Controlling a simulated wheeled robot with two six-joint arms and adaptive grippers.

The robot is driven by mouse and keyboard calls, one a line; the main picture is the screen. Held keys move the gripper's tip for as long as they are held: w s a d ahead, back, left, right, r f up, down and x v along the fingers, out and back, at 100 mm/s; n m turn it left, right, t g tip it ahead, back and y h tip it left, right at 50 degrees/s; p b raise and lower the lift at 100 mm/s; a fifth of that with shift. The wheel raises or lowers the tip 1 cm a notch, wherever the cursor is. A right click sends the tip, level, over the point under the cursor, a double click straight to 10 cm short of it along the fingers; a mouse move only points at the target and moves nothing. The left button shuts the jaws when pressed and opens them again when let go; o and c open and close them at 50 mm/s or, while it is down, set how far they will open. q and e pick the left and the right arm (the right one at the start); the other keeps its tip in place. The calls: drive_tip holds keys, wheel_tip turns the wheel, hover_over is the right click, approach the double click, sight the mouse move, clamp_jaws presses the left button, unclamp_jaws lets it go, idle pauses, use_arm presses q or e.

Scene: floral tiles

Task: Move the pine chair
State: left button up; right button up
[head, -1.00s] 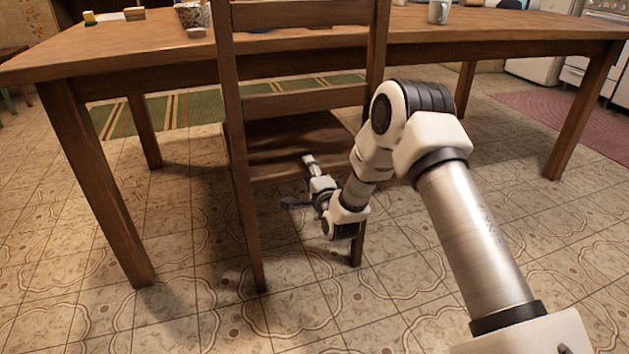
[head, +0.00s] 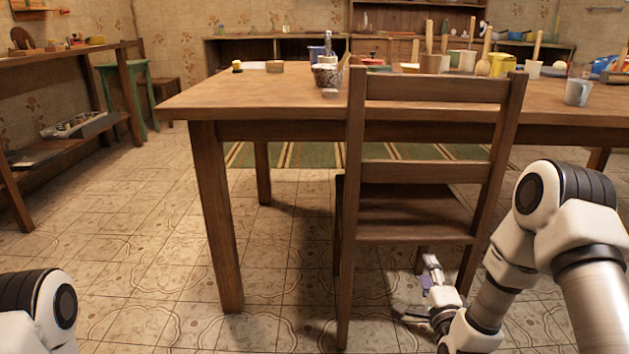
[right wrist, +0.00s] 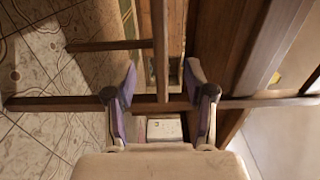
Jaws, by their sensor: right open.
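The pine chair (head: 425,172) is brown wood and stands upright at the near side of the table, its slatted back facing me. My right gripper (head: 418,288) is low beneath the seat, near the chair's right rear leg. In the right wrist view, my right gripper (right wrist: 161,78) is open, with a wooden bar of the chair (right wrist: 160,50) showing between its fingers. I cannot tell whether the fingers touch it. Only a link of my left arm shows at the lower left of the head view; its gripper is out of view.
The wooden table (head: 270,100) stands behind the chair, its near left leg (head: 217,215) left of the chair. Cups, a patterned pot and utensils are on it. A side shelf (head: 62,150) and a green stool (head: 128,95) are at left. Tiled floor is clear at left.

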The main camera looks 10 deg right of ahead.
drive_tip(key=s+a+f+n+g+y+p, duration=0.4)
drive_tip(key=s+a+f+n+g+p, duration=0.3)
drive_tip(key=s+a+f+p, duration=0.35)
drive_tip(key=s+a+f+n+g, duration=0.1)
drive_tip(key=s+f+n+g, duration=0.2)
drive_tip(key=s, duration=0.5)
drive_tip(key=s+a+f+n+g+b, duration=0.1)
drive_tip(key=s+n+g, duration=0.35)
drive_tip(key=s, duration=0.25)
drive_tip(key=s+a+f+n+g, duration=0.1)
drive_tip(key=s+f+n+g, duration=0.15)
drive_tip(key=s+n, duration=0.4)
wheel_tip(320, 180, up, 38)
drive_tip(key=s+p, duration=0.1)
drive_tip(key=p, duration=3.6)
drive_tip(key=shift+s+d+r+m+g+p, duration=0.15)
drive_tip(key=shift+s+m+g+p, duration=0.15)
drive_tip(key=shift+m+p, duration=0.1)
